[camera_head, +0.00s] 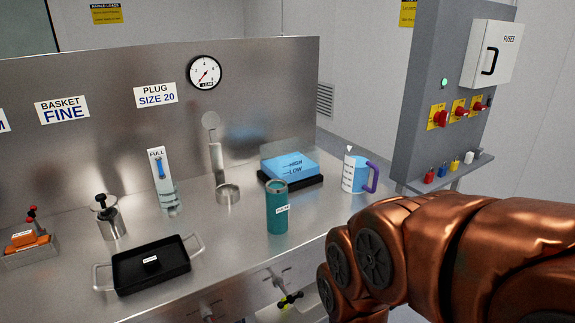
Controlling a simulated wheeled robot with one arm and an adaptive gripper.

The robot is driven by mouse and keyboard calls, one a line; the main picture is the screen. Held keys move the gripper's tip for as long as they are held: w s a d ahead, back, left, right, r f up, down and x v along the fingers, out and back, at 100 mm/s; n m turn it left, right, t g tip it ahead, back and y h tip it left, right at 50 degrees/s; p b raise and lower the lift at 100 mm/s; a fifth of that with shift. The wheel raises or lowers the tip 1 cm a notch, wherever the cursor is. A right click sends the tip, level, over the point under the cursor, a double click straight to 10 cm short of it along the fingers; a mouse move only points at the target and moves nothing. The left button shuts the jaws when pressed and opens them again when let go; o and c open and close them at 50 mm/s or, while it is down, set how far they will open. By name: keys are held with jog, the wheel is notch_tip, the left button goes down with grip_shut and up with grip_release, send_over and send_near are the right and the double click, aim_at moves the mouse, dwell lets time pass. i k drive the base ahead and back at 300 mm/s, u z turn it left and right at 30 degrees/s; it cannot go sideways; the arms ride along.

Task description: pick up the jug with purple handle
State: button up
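The jug with the purple handle (355,173) stands upright at the right end of the steel bench. It is light blue and white with a spout on top, and its purple handle (373,177) faces right. My copper-coloured arm fills the lower right, in front of and to the right of the jug. My gripper is not visible in this view. Nothing is seen touching the jug.
A teal tumbler (277,212) stands left of the jug, near the front edge. A blue block marked HIGH and LOW (289,165) sits on a black base behind it. A black tray (150,266) lies farther left. A grey fuse panel (428,120) stands behind the jug, to the right.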

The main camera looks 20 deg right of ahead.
aim_at(357, 163)
jog(key=z, duration=1.95)
jog(key=i, duration=1.55)
jog(key=u, duration=3.05)
